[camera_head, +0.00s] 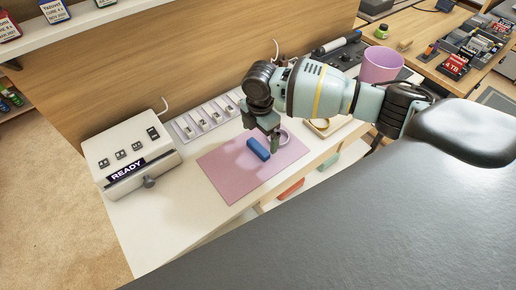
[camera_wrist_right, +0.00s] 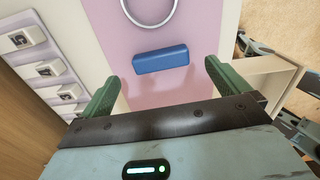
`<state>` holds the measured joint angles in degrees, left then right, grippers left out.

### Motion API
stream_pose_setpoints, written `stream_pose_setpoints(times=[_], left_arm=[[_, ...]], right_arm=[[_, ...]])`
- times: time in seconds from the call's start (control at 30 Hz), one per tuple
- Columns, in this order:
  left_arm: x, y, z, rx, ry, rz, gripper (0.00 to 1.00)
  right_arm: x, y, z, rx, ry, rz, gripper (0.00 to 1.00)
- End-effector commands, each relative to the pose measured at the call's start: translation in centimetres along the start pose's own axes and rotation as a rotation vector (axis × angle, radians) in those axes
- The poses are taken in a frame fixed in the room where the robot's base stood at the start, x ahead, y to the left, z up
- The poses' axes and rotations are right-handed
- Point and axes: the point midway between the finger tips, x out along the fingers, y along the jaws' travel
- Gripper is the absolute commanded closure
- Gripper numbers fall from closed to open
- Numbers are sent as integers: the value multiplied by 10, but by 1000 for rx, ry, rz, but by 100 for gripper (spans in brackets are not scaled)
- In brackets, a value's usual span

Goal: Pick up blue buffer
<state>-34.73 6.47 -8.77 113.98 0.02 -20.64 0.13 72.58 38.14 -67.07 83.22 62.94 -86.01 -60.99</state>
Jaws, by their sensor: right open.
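The blue buffer (camera_head: 258,149) is a small blue block lying on a pink mat (camera_head: 225,172) on the white desk. It also shows in the right wrist view (camera_wrist_right: 160,59), lying crosswise ahead of the fingers. My right gripper (camera_head: 268,140) is above the mat, close to the blue buffer. In the right wrist view its two green fingers (camera_wrist_right: 162,84) are spread apart with nothing between them. The buffer appears beyond the fingertips, and I see no contact. My left gripper is not in view.
A ring (camera_wrist_right: 150,8) lies on the mat beside the buffer. A white device (camera_head: 130,160) reading READY stands at the left. A white strip of small modules (camera_head: 205,120) lies behind the mat. A pink cup (camera_head: 380,65) stands at the back right. The desk's front left is clear.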

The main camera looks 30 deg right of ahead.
Motion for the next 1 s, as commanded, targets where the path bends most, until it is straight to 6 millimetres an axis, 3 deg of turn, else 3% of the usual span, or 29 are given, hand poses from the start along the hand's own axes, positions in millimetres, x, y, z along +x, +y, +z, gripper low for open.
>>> stream_pose_setpoints(times=[0.33, 0.67, 1.0], left_arm=[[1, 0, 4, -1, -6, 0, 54], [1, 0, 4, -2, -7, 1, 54], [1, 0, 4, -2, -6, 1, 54]], right_arm=[[45, -1, -1, -1, 1, -4, 0], [50, -1, 0, 0, 0, -3, 1], [49, 0, 0, 0, 0, -2, 42]])
